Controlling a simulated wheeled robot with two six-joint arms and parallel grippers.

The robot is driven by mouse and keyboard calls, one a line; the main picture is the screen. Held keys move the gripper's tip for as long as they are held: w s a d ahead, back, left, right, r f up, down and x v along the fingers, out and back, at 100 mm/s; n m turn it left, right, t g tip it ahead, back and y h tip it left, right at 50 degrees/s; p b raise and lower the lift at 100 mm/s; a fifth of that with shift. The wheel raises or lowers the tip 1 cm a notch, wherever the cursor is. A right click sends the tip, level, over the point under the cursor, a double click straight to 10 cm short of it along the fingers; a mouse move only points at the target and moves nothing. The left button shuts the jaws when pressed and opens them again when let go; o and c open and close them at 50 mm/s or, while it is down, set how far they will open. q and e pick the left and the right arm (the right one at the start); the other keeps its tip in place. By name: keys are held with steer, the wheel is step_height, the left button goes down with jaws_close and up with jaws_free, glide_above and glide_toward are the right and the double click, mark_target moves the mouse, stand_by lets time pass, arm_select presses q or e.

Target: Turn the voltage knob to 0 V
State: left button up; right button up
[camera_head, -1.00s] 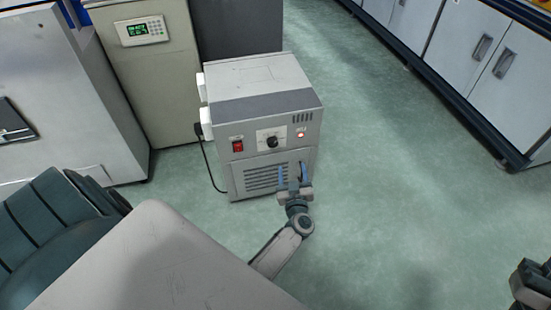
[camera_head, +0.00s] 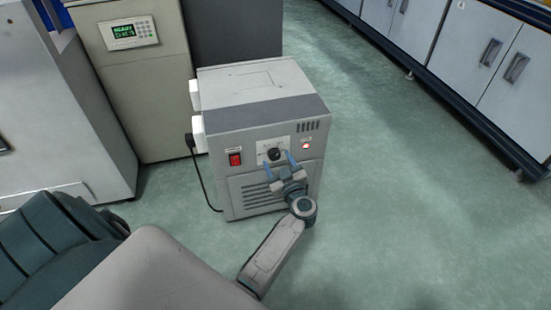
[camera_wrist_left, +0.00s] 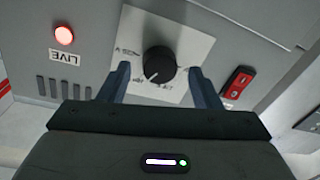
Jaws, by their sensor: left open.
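The black round voltage knob (camera_head: 274,154) sits on a white dial plate on the front of a grey box-shaped unit (camera_head: 262,112). In the left wrist view the knob (camera_wrist_left: 159,64) shows between my finger tips, with its white pointer mark toward the lower left of that view. My left gripper (camera_head: 278,163) is open, its two blue fingers pointing at the panel on either side of the knob. I see no contact with the knob. The dial's printing is too small to read surely. My right gripper is not in view.
A red rocker switch (camera_head: 235,159) and a lit red lamp (camera_head: 306,146) flank the dial; the lamp is labelled LIVE in the wrist view. A black cord (camera_head: 201,178) hangs at the unit's left side. Cabinets (camera_head: 497,62) stand at right; the green floor between is clear.

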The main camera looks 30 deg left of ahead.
arm_select(q)
steer(key=shift+w+a, duration=0.25)
steer(key=shift+a, duration=0.1)
steer(key=shift+c, duration=0.2)
